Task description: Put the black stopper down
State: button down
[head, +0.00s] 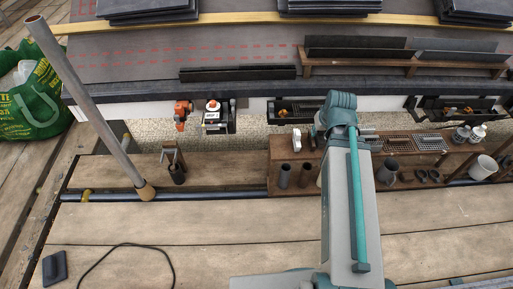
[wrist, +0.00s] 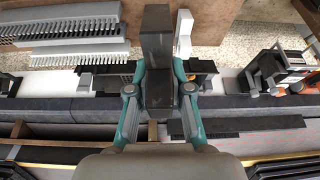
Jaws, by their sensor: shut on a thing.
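My gripper (wrist: 160,82) is shut on a dark, block-shaped piece, which I take to be the black stopper (wrist: 156,42). The stopper stands out lengthwise between the two teal fingers in the wrist view. Its far end overlaps the brown wooden bench in the picture, and its near part overlaps the dark gutter strip. I cannot tell whether it touches anything below. In the head view my arm hides the stopper and the fingertips.
A white tube-like item (wrist: 184,34) lies right beside the stopper. Grey combed strips (wrist: 70,28) lie to the left. The brown bench (head: 283,150) carries tubes, pots and bottles. An orange tool (head: 181,112) sits at left. A slanted pole (head: 90,105) rises from the planks.

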jog(key=w+a+f+b, duration=0.3)
jog(key=f, duration=0.1)
jog(key=w+a+f+b, duration=0.3)
jog(key=a+f, duration=0.1)
jog(key=w+a+f+b, duration=0.2)
jog(key=w+a+f, duration=0.1)
jog(key=a+f, duration=0.1)
jog(key=shift+w+f+b, duration=0.35)
jog(key=shift+b, duration=0.05)
jog(key=shift+f, duration=0.2)
jog(key=shift+f, duration=0.15)
jog(key=c, duration=1.1)
grip_release()
jog(key=shift+o, duration=0.2)
